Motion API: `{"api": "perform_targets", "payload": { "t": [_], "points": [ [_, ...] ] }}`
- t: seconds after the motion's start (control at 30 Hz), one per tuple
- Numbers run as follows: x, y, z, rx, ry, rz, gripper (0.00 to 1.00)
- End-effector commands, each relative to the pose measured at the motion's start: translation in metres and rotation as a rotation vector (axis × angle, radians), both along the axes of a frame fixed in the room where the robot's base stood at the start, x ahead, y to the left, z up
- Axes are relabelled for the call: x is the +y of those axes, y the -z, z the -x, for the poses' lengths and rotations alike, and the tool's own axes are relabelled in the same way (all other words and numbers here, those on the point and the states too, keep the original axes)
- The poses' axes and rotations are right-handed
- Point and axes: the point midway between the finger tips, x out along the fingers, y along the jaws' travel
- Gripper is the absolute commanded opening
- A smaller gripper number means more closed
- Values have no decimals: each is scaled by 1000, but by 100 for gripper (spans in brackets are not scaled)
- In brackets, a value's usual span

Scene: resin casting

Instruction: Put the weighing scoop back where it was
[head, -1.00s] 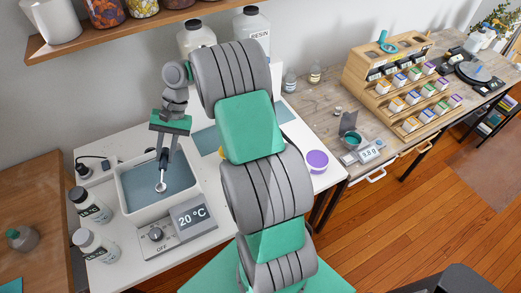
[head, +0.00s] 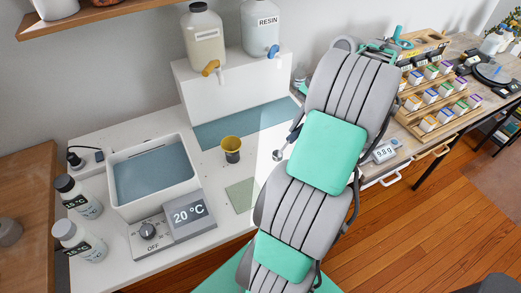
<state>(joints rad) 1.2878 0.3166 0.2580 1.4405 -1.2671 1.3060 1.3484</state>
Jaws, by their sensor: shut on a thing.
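The weighing scoop (head: 279,154) has a round metal end and a dark handle. In the head view it slants down and left from behind my arm, over the white worktop (head: 213,172). My gripper (head: 299,122) is almost wholly hidden behind my arm; only a bit near the scoop's handle shows. It is shut on the weighing scoop. I cannot tell how high the scoop is above the worktop. The scale (head: 386,152) shows at the right, past my arm, with a lit weight reading; its pan is hidden.
The resin jugs (head: 262,32) stand on a white block. A pigment rack (head: 430,95) stands at right.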

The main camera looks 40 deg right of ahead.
Motion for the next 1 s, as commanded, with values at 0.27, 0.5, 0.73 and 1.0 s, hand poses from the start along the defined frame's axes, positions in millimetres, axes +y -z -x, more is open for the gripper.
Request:
{"api": "perform_targets", "payload": {
  "t": [0.27, 0.5, 0.73, 1.0],
  "points": [
    [16, 48, -77, 1, -5, -4, 0],
    [20, 82, -108, 0, -3, -1, 0],
    [22, 121, -117, 0, -1, -2, 0],
    [22, 121, -118, -1, -3, -1, 0]
  ]
}}
